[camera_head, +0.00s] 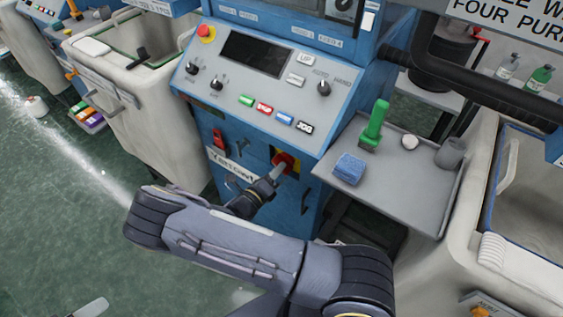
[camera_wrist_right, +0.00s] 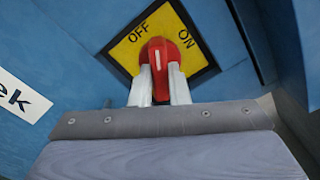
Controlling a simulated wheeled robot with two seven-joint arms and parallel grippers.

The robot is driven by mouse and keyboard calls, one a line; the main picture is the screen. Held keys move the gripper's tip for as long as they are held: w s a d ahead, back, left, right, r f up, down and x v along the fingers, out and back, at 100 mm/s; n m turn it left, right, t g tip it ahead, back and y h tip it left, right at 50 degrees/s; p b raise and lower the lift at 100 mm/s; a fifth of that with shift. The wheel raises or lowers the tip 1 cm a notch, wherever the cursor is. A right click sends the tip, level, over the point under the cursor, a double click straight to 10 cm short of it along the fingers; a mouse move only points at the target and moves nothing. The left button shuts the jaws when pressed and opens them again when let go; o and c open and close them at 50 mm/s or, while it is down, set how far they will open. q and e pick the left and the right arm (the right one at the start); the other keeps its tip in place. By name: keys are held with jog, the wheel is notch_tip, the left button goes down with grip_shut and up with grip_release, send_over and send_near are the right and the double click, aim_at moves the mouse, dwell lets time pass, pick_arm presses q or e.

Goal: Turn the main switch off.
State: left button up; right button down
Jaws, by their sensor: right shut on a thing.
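The main switch is a red knob (camera_head: 286,161) on a yellow plate, low on the front of the blue machine. In the right wrist view, the red knob (camera_wrist_right: 158,52) sits on the yellow plate (camera_wrist_right: 128,50) marked OFF and ON. The knob's white mark points roughly up the picture, between the two words. My right gripper (camera_head: 276,172) is at the switch. In the wrist view its two pale fingers (camera_wrist_right: 159,88) are shut on the knob, one on each side. My left gripper does not show.
Above the switch is a grey control panel (camera_head: 300,98) with knobs, colored buttons and a red emergency button (camera_head: 206,32). A grey side shelf (camera_head: 402,180) at the right holds a green brush (camera_head: 374,125) and a blue sponge (camera_head: 350,168). Pale tubs flank the machine; green floor is open at left.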

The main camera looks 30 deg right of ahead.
jog(key=shift+n, duration=0.9)
jog(key=shift+p, duration=0.3)
jog(key=n+p, duration=0.1)
jog(key=n, duration=0.1)
jog(key=shift+r+n, duration=0.1)
jog(key=shift+n, duration=1.1)
jog(key=c, duration=1.6)
grip_release()
jog(key=shift+c, duration=0.2)
jog(key=shift+a, duration=0.1)
